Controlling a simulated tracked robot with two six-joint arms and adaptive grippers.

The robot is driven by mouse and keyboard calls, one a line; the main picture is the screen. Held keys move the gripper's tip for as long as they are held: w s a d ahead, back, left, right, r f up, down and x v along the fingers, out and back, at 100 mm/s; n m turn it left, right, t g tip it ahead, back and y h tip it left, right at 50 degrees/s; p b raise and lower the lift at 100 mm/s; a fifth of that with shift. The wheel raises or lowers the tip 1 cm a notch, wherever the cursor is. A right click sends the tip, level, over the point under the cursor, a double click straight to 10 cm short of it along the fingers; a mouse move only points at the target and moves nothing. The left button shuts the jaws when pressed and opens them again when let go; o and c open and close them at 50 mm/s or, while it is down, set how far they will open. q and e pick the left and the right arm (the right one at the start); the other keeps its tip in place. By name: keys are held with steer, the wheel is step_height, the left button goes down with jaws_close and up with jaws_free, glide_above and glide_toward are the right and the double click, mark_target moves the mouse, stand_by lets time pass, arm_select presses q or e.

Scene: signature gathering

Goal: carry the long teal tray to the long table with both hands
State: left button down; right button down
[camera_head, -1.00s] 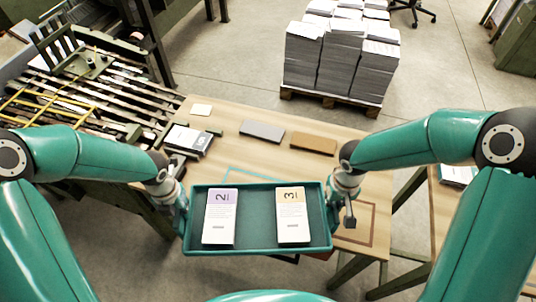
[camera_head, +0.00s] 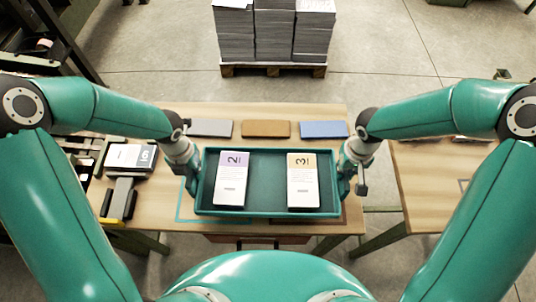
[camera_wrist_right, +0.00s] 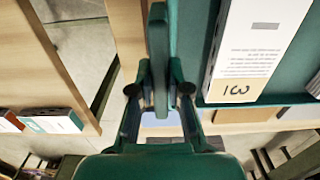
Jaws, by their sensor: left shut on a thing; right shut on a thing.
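The long teal tray (camera_head: 268,182) is held level in front of me, over the near part of a wooden table (camera_head: 375,190). My left gripper (camera_head: 193,180) is shut on the tray's left end. My right gripper (camera_head: 346,178) is shut on its right end. In the right wrist view the right gripper's fingers (camera_wrist_right: 160,85) close on the tray's side wall; the "3" stack (camera_wrist_right: 255,50) lies just inside.
Grey (camera_head: 209,128), brown (camera_head: 266,129) and blue (camera_head: 323,129) slabs lie along the table's back. A "6" stack (camera_head: 131,156) and a yellow-black tool (camera_head: 119,203) lie at left. Another wooden table (camera_head: 440,185) stands right, across a gap. A pallet of paper (camera_head: 273,68) stands behind.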

arm_select(q)
steer(key=shift+d+r, duration=0.1)
steer(key=shift+d, duration=0.1)
arm_select(e)
steer(key=shift+w+d+r, duration=0.1)
steer(key=shift+w+d, duration=0.05)
steer(key=shift+d, duration=0.05)
arm_select(q)
steer(key=shift+d, duration=0.25)
arm_select(e)
steer(key=shift+d, duration=0.25)
arm_select(q)
steer(key=shift+f, duration=0.25)
arm_select(e)
steer(key=shift+f, duration=0.25)
